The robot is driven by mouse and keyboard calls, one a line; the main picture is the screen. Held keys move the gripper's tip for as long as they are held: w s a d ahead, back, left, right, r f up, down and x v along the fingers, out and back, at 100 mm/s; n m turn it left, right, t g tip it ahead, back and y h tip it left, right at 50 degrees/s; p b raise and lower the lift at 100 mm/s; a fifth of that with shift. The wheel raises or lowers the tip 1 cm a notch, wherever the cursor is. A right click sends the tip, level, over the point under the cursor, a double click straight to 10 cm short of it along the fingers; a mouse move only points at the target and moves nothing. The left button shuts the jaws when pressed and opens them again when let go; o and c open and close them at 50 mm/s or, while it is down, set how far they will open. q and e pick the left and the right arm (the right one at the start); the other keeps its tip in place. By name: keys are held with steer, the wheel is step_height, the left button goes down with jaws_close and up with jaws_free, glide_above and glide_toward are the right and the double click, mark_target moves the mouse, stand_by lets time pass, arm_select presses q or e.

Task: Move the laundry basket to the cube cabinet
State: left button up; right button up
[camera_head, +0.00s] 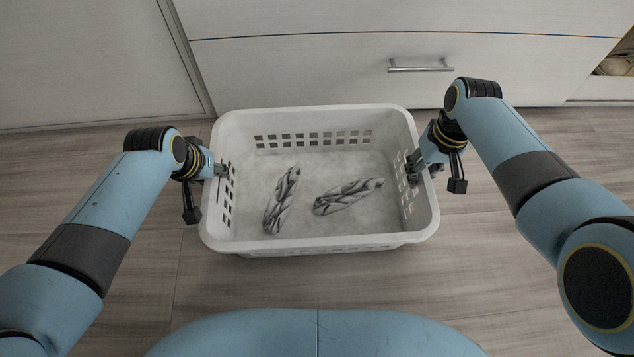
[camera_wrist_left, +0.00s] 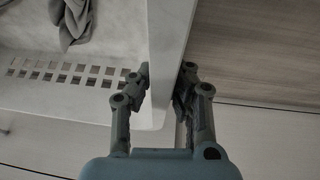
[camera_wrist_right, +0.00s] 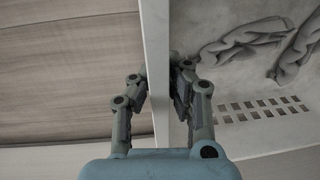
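The white laundry basket (camera_head: 320,244) sits upright in front of me, with two twisted grey-and-white cloths (camera_head: 281,200) (camera_head: 348,196) lying in it. My left gripper (camera_head: 221,170) is at the basket's left side wall; in the left wrist view its fingers (camera_wrist_left: 163,82) are closed around the wall, one on each side. My right gripper (camera_head: 413,168) is at the right side wall; in the right wrist view its fingers (camera_wrist_right: 161,82) also pinch the wall from both sides. I cannot tell for certain which furniture is the cube cabinet.
A pale wood drawer front (camera_head: 300,70) with a metal handle (camera_head: 420,66) stands right behind the basket. A plain pale panel (camera_head: 85,60) is at the left. An open compartment (camera_head: 617,66) with something brownish inside shows at the far right edge. The wood floor (camera_head: 500,250) is clear.

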arm_select(q)
jaws_close()
arm_select(e)
jaws_close()
arm_select(q)
steer(key=shift+a, duration=0.1)
arm_select(e)
steer(key=shift+d, duration=0.1)
arm_select(q)
steer(key=shift+a, duration=0.1)
arm_select(e)
steer(key=shift+d, duration=0.1)
